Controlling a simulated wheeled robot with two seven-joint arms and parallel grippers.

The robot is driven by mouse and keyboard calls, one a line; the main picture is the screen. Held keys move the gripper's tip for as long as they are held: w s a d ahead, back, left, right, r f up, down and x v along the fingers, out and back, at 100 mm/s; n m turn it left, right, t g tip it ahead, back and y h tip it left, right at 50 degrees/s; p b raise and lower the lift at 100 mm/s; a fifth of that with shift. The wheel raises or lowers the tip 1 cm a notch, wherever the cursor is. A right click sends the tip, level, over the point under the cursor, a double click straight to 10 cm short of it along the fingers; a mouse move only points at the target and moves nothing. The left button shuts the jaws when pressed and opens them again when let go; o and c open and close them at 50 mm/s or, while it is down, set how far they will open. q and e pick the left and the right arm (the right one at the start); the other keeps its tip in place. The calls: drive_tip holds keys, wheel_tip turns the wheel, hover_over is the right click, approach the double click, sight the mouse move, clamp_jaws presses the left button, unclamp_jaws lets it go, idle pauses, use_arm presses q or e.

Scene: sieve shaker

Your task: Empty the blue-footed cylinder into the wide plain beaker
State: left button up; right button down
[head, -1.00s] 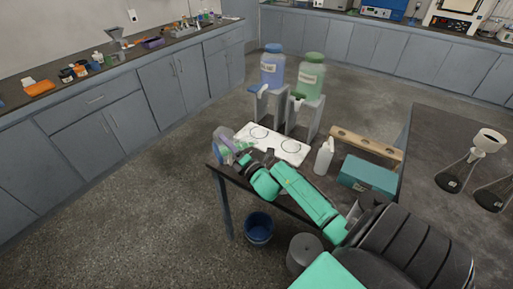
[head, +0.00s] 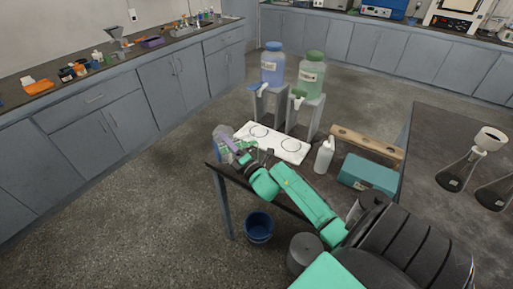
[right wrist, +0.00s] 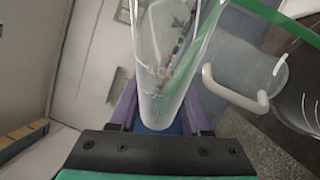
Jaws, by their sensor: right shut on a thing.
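My right gripper (head: 236,149) is over the near left corner of the bench. In the right wrist view, its purple fingers (right wrist: 160,115) are shut on a clear glass cylinder (right wrist: 165,70) with blue at its lower end (right wrist: 158,130). The cylinder looks empty or holds only clear liquid; I cannot tell which. A wide clear vessel (right wrist: 240,75) with a white handle shows just right of it, apart from the fingers. In the head view, a clear vessel (head: 221,135) shows at the bench corner, partly behind the gripper. I cannot tell whether it is plain. My left gripper is out of view.
A white board (head: 272,142) with two rings lies behind the gripper. Blue (head: 272,63) and green (head: 311,68) dispenser jugs stand behind it. A white bottle (head: 324,157), a teal box (head: 368,174) and a wooden rack (head: 370,146) are to the right. A blue bucket (head: 259,228) stands on the floor.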

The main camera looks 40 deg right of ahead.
drive_tip(key=shift+d+m+t+h+b, duration=0.1)
drive_tip(key=shift+m+t+h+b, duration=0.35)
drive_tip(key=shift+m+b, duration=0.65)
idle(2.6)
drive_tip(key=n+g+p, duration=0.2)
drive_tip(key=n+p, duration=0.3)
drive_tip(key=n+g+h+p, duration=0.1)
drive_tip(key=n+g+p, duration=0.2)
drive_tip(key=n+p, duration=0.2)
drive_tip(key=r+n+g+h+p, duration=0.1)
drive_tip(key=n+g+p, duration=0.1)
drive_tip(key=n+p, duration=0.2)
drive_tip(key=shift+d+n+g+p, duration=0.25)
drive_tip(key=shift+n+p, duration=0.15)
drive_tip(key=shift+p, duration=0.3)
